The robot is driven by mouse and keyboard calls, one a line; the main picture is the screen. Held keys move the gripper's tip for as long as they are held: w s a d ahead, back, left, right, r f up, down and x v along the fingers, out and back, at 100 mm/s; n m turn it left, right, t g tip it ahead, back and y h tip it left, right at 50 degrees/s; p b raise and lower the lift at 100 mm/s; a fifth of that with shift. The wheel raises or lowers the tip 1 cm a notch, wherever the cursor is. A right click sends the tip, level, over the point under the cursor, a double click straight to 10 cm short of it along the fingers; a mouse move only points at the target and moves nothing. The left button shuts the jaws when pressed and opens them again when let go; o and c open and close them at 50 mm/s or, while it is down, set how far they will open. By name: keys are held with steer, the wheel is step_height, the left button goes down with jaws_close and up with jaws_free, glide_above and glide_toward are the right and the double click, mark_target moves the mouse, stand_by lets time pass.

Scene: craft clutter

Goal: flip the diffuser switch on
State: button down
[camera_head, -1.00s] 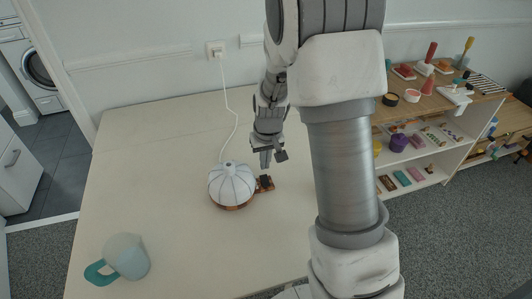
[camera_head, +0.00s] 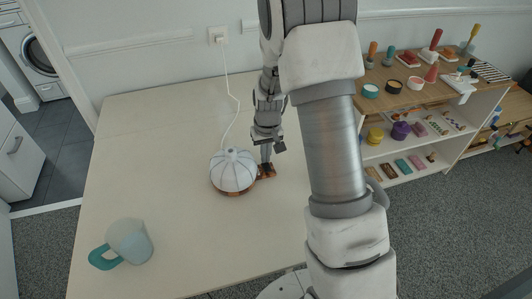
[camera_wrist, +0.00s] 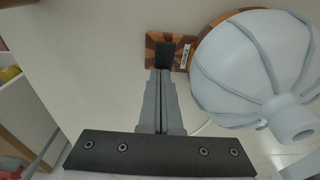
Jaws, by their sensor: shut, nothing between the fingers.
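The diffuser (camera_head: 232,172) is a white ribbed dome on a copper-brown base, on the cream table. In the wrist view its dome (camera_wrist: 253,65) fills the upper right. A small wooden switch plate (camera_head: 270,170) sticks out from its right side. In the wrist view this striped plate (camera_wrist: 178,42) carries a dark rocker switch (camera_wrist: 164,54). My gripper (camera_head: 266,163) is shut and empty, pointing down at the plate. In the wrist view its fingertips (camera_wrist: 160,72) overlap the near end of the rocker; I cannot tell whether they touch it.
A white cord (camera_head: 231,110) runs from behind the diffuser to a wall outlet (camera_head: 217,37). A shelf with craft items (camera_head: 411,148) is at the right. Most of the table is clear.

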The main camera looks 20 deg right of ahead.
steer(key=shift+s, duration=0.15)
steer(key=shift+s+r, duration=0.25)
steer(key=shift+s, duration=0.4)
step_height(320, 180, up, 14)
steer(key=w+p, duration=0.2)
steer(key=p, duration=0.2)
steer(key=shift+w+p, duration=0.2)
steer(key=shift+p, duration=0.1)
stand_by(0.3)
